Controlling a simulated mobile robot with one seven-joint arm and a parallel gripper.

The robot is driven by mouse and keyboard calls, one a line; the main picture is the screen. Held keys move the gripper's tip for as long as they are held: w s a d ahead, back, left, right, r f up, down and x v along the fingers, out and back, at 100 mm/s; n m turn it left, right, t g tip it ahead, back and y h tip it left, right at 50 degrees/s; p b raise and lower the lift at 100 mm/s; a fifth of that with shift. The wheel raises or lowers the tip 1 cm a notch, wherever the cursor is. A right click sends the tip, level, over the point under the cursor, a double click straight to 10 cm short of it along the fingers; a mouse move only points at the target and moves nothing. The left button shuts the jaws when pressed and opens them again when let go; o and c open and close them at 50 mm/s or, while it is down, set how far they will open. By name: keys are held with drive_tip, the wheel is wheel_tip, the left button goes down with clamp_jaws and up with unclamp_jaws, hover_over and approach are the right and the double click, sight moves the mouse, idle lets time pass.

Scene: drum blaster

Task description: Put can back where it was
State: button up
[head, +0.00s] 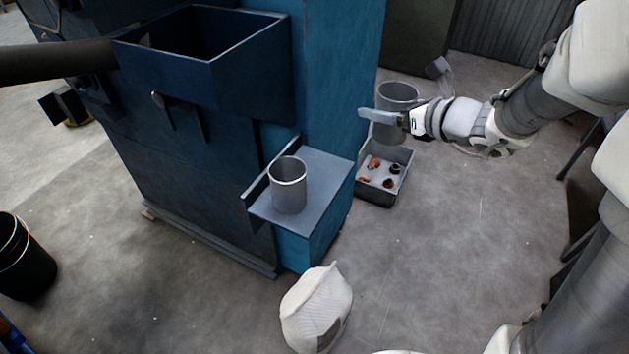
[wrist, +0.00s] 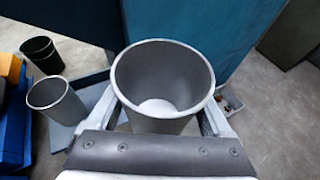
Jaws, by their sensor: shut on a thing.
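My gripper (head: 388,116) is shut on a grey metal can (head: 398,97), held upright above a tray on the floor. In the wrist view the can (wrist: 163,82) stands between the two fingers of my gripper (wrist: 165,115), open end up, and it looks empty inside. A second, similar grey can (head: 288,186) stands upright on the small grey shelf (head: 321,172) at the side of the blue machine. This second can also shows in the wrist view (wrist: 56,103), left of the held one.
The blue machine (head: 335,80) has an open hopper (head: 255,62) on top. The grey tray (head: 376,198) on the floor holds several small parts. A black bucket (head: 25,262) stands at far left. The shelf has some bare surface beside its can. Floor at right is clear.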

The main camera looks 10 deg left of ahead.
drive_tip(key=a+f+n+g+b, duration=0.1)
drive_tip(key=a+f+b, duration=0.2)
drive_tip(key=a, duration=0.2)
drive_tip(key=a+f+n+g+y+b, duration=0.1)
drive_tip(key=a+f+b, duration=0.2)
drive_tip(key=a, duration=0.2)
drive_tip(key=a+f+n+y+b, duration=0.1)
drive_tip(key=a+f+b, duration=0.1)
drive_tip(key=a, duration=0.3)
drive_tip(key=shift+w+a+f+g+b, duration=0.3)
drive_tip(key=shift+f+g+b, duration=0.1)
drive_tip(key=shift+b, duration=0.1)
drive_tip(key=shift+f+b, duration=0.95)
drive_tip(key=shift+f, duration=0.95)
drive_tip(key=shift+f, duration=0.15)
drive_tip(key=o, duration=1.3)
